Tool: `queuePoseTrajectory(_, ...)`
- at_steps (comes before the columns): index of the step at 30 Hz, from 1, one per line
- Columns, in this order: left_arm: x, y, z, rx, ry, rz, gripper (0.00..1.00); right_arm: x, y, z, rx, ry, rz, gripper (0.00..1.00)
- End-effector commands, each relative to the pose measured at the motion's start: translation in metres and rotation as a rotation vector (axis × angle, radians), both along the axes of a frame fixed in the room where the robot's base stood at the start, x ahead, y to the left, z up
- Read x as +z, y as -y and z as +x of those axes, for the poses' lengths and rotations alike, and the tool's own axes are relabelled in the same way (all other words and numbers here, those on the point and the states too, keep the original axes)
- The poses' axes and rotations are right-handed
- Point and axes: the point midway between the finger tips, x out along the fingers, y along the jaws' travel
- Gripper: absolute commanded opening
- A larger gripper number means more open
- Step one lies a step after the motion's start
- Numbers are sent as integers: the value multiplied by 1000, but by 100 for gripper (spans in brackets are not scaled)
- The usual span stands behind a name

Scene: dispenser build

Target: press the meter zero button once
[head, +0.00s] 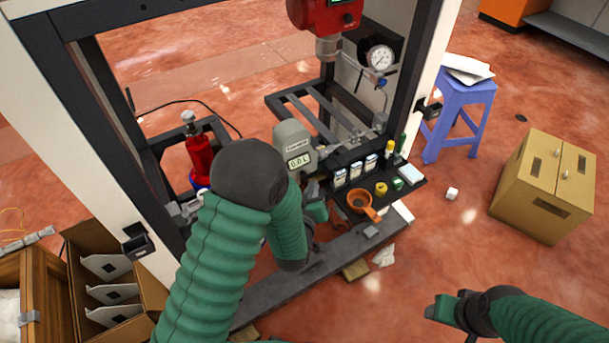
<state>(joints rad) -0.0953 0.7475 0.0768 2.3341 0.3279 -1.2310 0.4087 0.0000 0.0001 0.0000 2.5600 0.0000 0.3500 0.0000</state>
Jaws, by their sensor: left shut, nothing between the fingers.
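The grey meter (292,139) stands inside the dark frame, its lit display reading about 0.0 L. I cannot make out its zero button; my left arm covers part of the area below the display. My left gripper (318,203) is shut and empty, low and just to the right of the meter, near the small tray of parts. Whether it touches anything is not clear. My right gripper (450,310) is at the lower right, over the floor, well away from the meter; its finger gap is hard to read.
A dark tray (416,185) right of the meter holds small bottles, caps and an orange strainer (359,202). A red bottle (198,152) stands left. Frame posts (416,80) flank the opening.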

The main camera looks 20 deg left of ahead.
Motion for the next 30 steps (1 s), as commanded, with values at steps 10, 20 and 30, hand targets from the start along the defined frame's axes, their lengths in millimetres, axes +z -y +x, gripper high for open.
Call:
queuePoseTrajectory(10, 0, 27, -21, -2, -1, -1, 0, 0, 0, 0, 0, 0, 0, 52)
queuePoseTrajectory(20, 0, 29, -23, 0, -1, 0, 0, 0, 0, 0, 0, 0, 0, 52)
queuePoseTrajectory(30, 0, 29, -23, 0, -1, 0, 0, 0, 0, 0, 0, 0, 0, 52)
